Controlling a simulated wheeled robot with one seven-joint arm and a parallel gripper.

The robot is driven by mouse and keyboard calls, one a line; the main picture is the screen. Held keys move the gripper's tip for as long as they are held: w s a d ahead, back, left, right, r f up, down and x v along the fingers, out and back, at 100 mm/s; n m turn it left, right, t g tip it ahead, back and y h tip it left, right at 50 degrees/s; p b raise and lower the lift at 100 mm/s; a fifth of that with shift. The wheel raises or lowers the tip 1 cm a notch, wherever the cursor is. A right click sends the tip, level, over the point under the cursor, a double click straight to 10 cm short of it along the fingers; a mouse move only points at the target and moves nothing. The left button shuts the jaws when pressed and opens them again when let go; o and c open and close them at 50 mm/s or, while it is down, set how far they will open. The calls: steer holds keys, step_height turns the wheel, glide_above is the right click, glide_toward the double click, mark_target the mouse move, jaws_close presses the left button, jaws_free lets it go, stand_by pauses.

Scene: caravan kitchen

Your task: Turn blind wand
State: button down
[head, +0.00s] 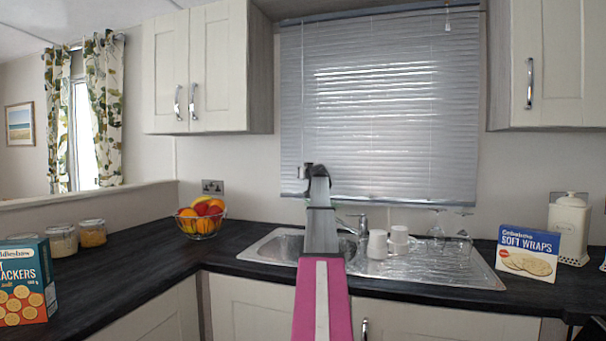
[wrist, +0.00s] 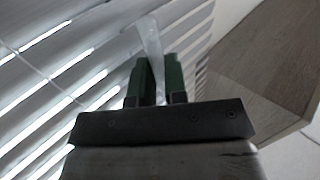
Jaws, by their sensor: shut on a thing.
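The grey slatted blind (head: 385,100) hangs over the window, lowered, with its slats tilted nearly shut. My gripper (head: 309,169) is raised in front of the blind's lower left part. In the wrist view my gripper (wrist: 156,68) has its two dark green fingers closed on the clear blind wand (wrist: 151,38). The wand passes between the fingers and its upper part sticks out past their tips. The slats (wrist: 55,60) lie just behind and to the left of it. In the head view my arm and gripper hide the held part of the wand.
A wall cupboard (head: 207,68) stands left of the blind; its wooden side (wrist: 265,70) is close at right in the wrist view. Below are the sink (head: 275,246), white cups (head: 377,244), glasses (head: 437,224) and a fruit bowl (head: 202,224).

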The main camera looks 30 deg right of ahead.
steer(key=shift+s+f, duration=0.1)
steer(key=shift+f, duration=0.05)
steer(key=c, duration=1.4)
jaws_free()
steer(key=shift+h, duration=0.3)
steer(key=shift+a+m+g+h, duration=0.1)
steer(key=shift+m+g+h, duration=0.3)
steer(key=shift+m+h, duration=0.95)
steer(key=shift+w+a+m+g+h, duration=0.15)
steer(key=shift+m+g+h, duration=0.75)
steer(key=shift+h, duration=0.65)
steer(key=shift+w+m+g+h, duration=0.1)
steer(key=shift+m+g+h, duration=0.6)
steer(key=shift+m+h, duration=0.6)
steer(key=shift+g+h, duration=0.3)
steer(key=shift+h, duration=0.2)
